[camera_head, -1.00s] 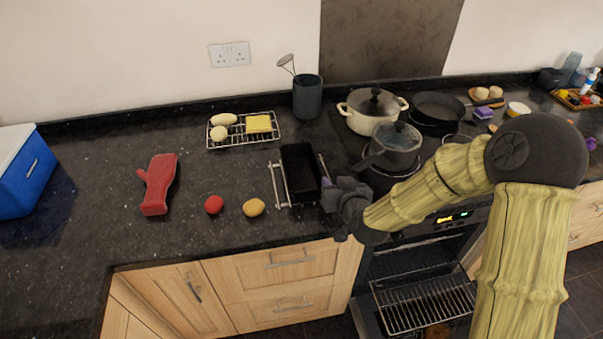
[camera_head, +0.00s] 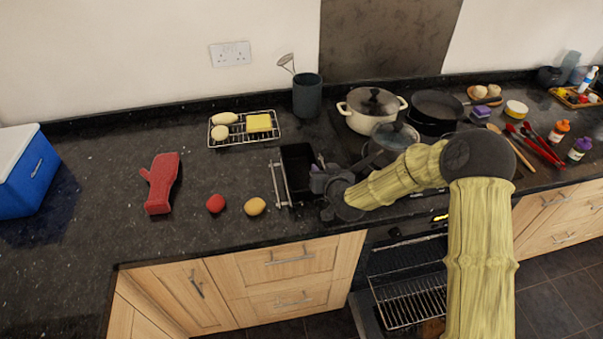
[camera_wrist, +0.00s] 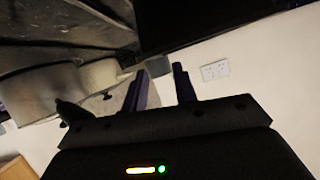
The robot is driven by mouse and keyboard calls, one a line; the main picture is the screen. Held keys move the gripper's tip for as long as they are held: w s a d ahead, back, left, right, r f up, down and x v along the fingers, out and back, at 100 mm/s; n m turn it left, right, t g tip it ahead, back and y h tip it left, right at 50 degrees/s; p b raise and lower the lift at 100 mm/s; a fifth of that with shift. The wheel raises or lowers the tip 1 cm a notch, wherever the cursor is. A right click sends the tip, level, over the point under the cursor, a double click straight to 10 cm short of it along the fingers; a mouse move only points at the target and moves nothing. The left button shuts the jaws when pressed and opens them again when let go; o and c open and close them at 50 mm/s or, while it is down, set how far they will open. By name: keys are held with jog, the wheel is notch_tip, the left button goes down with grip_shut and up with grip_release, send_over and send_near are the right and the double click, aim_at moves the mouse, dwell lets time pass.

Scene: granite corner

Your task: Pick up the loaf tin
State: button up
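The loaf tin (camera_head: 298,160) is a black, deep rectangular tin on the dark worktop, left of the hob, with thin silver bars along its left side. My gripper (camera_head: 318,176) is at its right side, close to the right wall, and covers part of that wall and the near right corner. I cannot tell whether it touches the tin. In the wrist view, my gripper's two fingers (camera_wrist: 160,86) stand apart with a gap between them and nothing clearly held. I cannot make out the tin for sure in the wrist view.
A wire rack (camera_head: 240,139) with food and a utensil pot (camera_head: 307,97) stand behind. A lidded cream pot (camera_head: 366,119) is on the hob. The worktop's front edge is close.

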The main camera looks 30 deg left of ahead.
jog(key=shift+w, duration=0.1)
jog(key=shift+f+p+x, duration=0.15)
jog(key=shift+p+x, duration=0.45)
jog(key=shift+x, duration=0.7)
jog(key=shift+f+p+x, duration=0.2)
jog(key=shift+p+x, duration=0.4)
jog(key=shift+x, duration=0.65)
jog(key=shift+d, duration=0.1)
grip_shut()
